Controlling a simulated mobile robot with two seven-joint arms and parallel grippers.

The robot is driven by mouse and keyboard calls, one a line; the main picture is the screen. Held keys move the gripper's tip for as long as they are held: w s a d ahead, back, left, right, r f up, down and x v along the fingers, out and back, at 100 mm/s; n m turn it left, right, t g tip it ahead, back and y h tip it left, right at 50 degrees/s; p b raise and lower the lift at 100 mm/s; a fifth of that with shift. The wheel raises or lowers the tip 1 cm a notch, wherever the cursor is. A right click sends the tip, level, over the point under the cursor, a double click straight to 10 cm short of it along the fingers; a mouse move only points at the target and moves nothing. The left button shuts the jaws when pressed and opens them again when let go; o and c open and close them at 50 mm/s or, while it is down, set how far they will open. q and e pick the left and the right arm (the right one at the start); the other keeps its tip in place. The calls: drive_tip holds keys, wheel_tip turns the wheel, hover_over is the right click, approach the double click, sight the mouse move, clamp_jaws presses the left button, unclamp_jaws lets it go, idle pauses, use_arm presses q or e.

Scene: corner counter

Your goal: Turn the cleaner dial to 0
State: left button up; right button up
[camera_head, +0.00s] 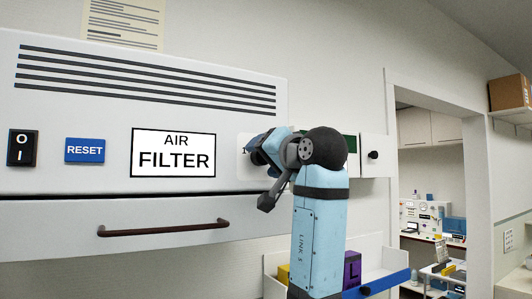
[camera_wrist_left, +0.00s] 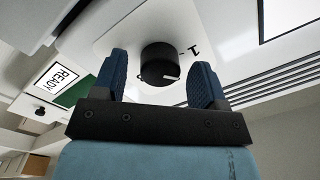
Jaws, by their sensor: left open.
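The cleaner dial (camera_wrist_left: 158,62) is a round black knob with a white pointer mark, on a pale plate in the left wrist view. The mark points to the lower right of that view. A printed "1" (camera_wrist_left: 194,49) stands on the plate to the right of the dial. My left gripper (camera_wrist_left: 160,75) is open, with its two blue fingers on either side of the dial. I cannot tell whether they touch it.
The air filter unit (camera_head: 100,180) has a RESET button (camera_head: 85,150), a black rocker switch (camera_head: 22,148) and a handle (camera_head: 163,230). A small black knob (camera_head: 373,155) sits right of my arm. A tray (camera_head: 376,284) with yellow and purple items stands below. A doorway opens farther right.

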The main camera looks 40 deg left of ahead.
use_arm(q)
drive_tip(key=shift+a, duration=0.1)
drive_tip(key=shift+c, duration=0.2)
use_arm(e)
drive_tip(key=shift+w, duration=0.15)
use_arm(q)
drive_tip(key=c, duration=0.9)
use_arm(e)
drive_tip(key=shift+a+r, duration=0.1)
drive_tip(key=shift+a, duration=0.05)
use_arm(q)
drive_tip(key=shift+f+n+b, duration=0.1)
drive_tip(key=shift+n+b, duration=0.2)
drive_tip(key=shift+b, duration=0.1)
drive_tip(key=n+b, duration=0.3)
drive_tip(key=n, duration=0.2)
use_arm(e)
wheel_tip(320, 180, down, 3)
drive_tip(key=shift+r+n, duration=0.15)
drive_tip(key=shift+n, duration=0.15)
use_arm(q)
drive_tip(key=shift+n, duration=0.3)
use_arm(e)
drive_tip(key=shift+a, duration=0.1)
use_arm(q)
drive_tip(key=o, duration=0.9)
